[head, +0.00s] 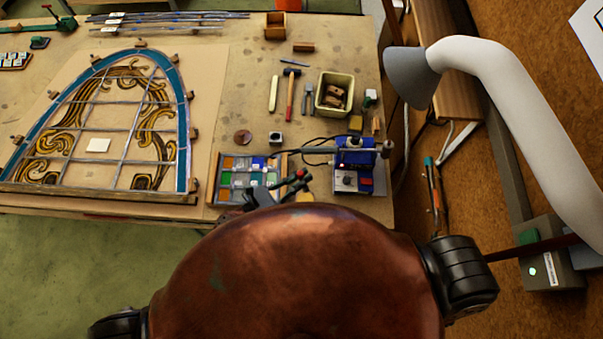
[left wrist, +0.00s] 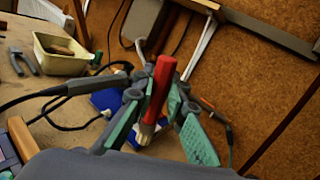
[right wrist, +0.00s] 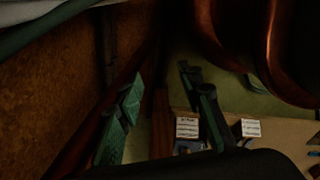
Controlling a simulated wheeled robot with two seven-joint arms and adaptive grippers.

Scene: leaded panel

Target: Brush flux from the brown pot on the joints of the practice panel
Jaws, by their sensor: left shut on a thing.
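My left gripper (left wrist: 165,95) is shut on a brush with a red handle (left wrist: 160,80) and a pale lower end (left wrist: 147,130). In the head view my left gripper (head: 284,187) is near the front table edge, between the small panel of coloured panes and the blue soldering station. The practice panel appears to be this small panel (head: 228,183), partly covered by the gripper. A round brown thing (head: 243,137), probably the brown pot, stands just behind it. My right gripper (right wrist: 165,105) shows in its own wrist view, fingers apart, with nothing seen between them.
The blue soldering station (head: 352,170) stands right of the gripper with its cable behind. A large arched panel (head: 174,103) fills the left. A white duct (head: 510,95) rises at right.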

